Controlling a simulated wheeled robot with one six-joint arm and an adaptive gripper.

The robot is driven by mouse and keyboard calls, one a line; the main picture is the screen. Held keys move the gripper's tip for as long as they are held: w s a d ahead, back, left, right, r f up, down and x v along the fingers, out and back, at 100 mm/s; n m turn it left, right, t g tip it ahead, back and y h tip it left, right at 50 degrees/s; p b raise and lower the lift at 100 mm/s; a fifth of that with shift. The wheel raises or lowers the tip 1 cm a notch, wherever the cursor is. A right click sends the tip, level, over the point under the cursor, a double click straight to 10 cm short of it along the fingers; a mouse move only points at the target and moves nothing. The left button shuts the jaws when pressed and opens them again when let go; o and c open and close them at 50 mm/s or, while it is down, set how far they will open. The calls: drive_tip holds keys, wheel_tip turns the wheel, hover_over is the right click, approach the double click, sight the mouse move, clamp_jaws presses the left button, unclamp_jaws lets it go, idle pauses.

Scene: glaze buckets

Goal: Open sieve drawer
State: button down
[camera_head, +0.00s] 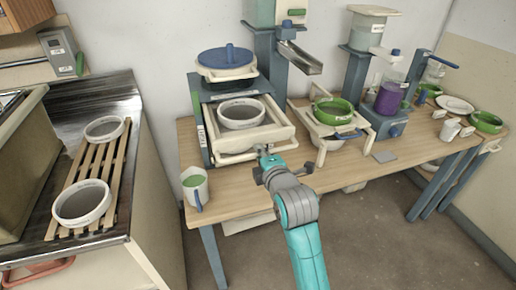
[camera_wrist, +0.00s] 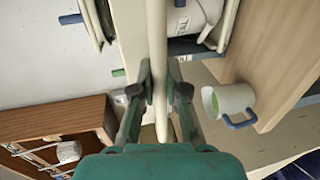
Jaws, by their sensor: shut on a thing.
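The sieve drawer (camera_head: 283,137) is a cream frame that sticks out from a blue-grey stand on the wooden table, with a white round sieve (camera_head: 240,115) sitting in it. My gripper (camera_head: 266,158) is at the front of the drawer, right of its middle. In the wrist view, the cream front bar (camera_wrist: 157,40) runs between my two fingers (camera_wrist: 160,95), and they are shut on it. The fingertips are small and partly hidden in the head view.
A cup of green glaze (camera_head: 195,186) with a blue handle stands left of the drawer, near the table edge. A second cream frame with a green sieve (camera_head: 333,111) is close on the right. White sieves (camera_head: 82,203) lie on a slatted rack at left. Floor is clear in front.

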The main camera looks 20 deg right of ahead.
drive_tip(key=shift+s, duration=0.7)
drive_tip(key=c, duration=1.2)
unclamp_jaws()
drive_tip(key=s, duration=0.3)
drive_tip(key=s+r, duration=0.1)
drive_tip(key=s, duration=0.3)
drive_tip(key=shift+s+r, duration=0.15)
drive_tip(key=shift+r, duration=0.05)
drive_tip(key=shift+f, duration=0.1)
